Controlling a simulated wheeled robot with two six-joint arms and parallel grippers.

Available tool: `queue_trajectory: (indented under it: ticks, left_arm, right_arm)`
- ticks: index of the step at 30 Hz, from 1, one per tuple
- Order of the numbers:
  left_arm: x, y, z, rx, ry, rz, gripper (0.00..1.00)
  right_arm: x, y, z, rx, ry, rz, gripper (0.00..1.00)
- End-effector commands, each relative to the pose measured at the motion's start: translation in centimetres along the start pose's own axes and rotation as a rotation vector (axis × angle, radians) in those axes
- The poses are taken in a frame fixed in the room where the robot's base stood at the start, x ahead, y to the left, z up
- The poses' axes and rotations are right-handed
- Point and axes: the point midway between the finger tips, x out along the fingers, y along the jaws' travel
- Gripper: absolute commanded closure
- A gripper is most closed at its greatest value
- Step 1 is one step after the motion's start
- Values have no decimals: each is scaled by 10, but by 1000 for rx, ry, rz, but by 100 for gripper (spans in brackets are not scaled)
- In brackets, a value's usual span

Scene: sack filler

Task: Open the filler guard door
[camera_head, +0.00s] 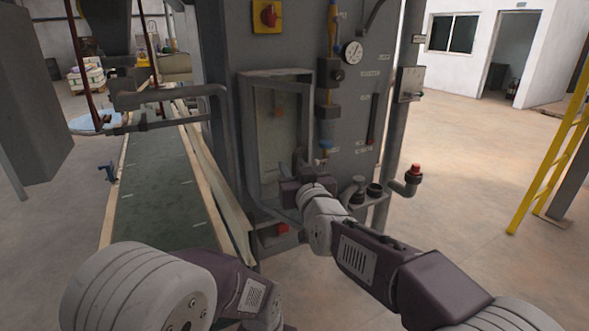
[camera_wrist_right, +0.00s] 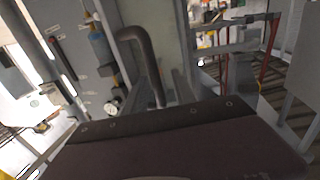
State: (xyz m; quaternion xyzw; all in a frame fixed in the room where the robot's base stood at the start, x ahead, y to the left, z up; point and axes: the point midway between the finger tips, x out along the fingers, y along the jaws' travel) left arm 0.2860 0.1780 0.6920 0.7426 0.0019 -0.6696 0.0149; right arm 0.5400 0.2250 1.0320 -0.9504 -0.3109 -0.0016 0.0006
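The filler guard door (camera_head: 279,105) is a pale panel in a grey frame on the front of the grey filler cabinet; I cannot tell whether it is ajar. My right gripper (camera_head: 299,183) is at the lower right part of this door. Its fingers are largely hidden in the head view, and contact is unclear. In the right wrist view, the dark gripper body fills the bottom, and a bent grey tube (camera_wrist_right: 149,55) stands just beyond it beside a pale panel (camera_wrist_right: 170,38). My left arm shows at the lower left, but its gripper is out of view.
A conveyor (camera_head: 158,190) with wooden side rails runs along the cabinet's left. A pressure gauge (camera_head: 352,51), a red knob (camera_head: 268,15) and a red-capped pipe (camera_head: 413,172) are on or near the cabinet. A yellow ladder (camera_head: 548,165) stands at the right, with open floor between.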

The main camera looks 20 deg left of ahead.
Motion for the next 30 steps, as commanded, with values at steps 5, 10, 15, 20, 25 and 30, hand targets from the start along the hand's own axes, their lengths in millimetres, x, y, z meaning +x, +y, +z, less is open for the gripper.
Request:
queue_trajectory:
  ticks: [5,10,15,20,25,30]
  left_arm:
    - [0,0,0,0,0,0,64]
    - [0,0,0,0,0,0,64]
    - [2,0,0,0,0,0,64]
    - [2,0,0,0,0,0,64]
    - [2,0,0,0,0,0,64]
    - [1,0,0,0,0,0,64]
  right_arm:
    - [0,1,1,1,-2,1,66]
    - [-2,1,1,2,-3,1,66]
    - [-20,0,1,1,-2,0,66]
    - [-49,0,0,2,-2,0,66]
    - [-78,0,0,2,-1,0,66]
    - [-90,0,1,2,-2,1,66]
